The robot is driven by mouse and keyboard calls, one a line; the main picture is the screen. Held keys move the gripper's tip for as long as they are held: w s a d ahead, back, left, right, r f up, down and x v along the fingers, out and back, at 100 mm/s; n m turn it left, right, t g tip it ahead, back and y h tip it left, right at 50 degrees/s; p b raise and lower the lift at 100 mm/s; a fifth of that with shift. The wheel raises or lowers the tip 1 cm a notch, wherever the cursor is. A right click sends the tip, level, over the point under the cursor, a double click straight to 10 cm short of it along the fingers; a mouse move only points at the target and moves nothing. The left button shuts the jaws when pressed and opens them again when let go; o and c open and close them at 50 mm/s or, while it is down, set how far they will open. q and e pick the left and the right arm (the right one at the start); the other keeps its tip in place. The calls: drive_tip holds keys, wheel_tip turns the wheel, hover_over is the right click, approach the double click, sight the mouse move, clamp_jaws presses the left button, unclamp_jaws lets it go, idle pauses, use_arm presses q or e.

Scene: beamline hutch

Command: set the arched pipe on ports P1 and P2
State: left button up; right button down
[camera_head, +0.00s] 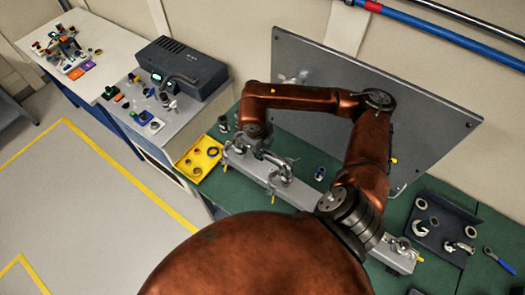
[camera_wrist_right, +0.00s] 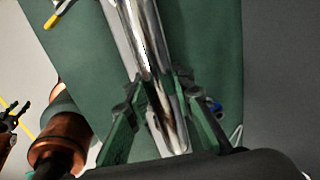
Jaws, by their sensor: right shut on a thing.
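My right gripper (camera_head: 262,152) reaches down over the left part of a long pale bar (camera_head: 309,199) on the green bench. In the right wrist view its green-padded fingers (camera_wrist_right: 170,110) are shut on a shiny metal pipe, which I take for the arched pipe (camera_wrist_right: 148,45). I cannot read port labels or tell whether the pipe touches a port. A dark jaw-like part, possibly my left gripper (camera_wrist_right: 12,116), shows small at the left edge.
A grey upright panel (camera_head: 430,125) stands behind the bar. A yellow tray (camera_head: 188,173) with rings lies left of it. A dark instrument box (camera_head: 190,68) sits on the left counter.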

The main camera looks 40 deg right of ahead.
idle(0.3)
drive_tip(key=c, duration=1.6)
unclamp_jaws()
wheel_tip(320, 180, up, 12)
drive_tip(key=a, duration=0.2)
drive_tip(key=shift+s+f, duration=0.15)
drive_tip(key=shift+s, duration=0.2)
drive_tip(key=shift+a, duration=0.15)
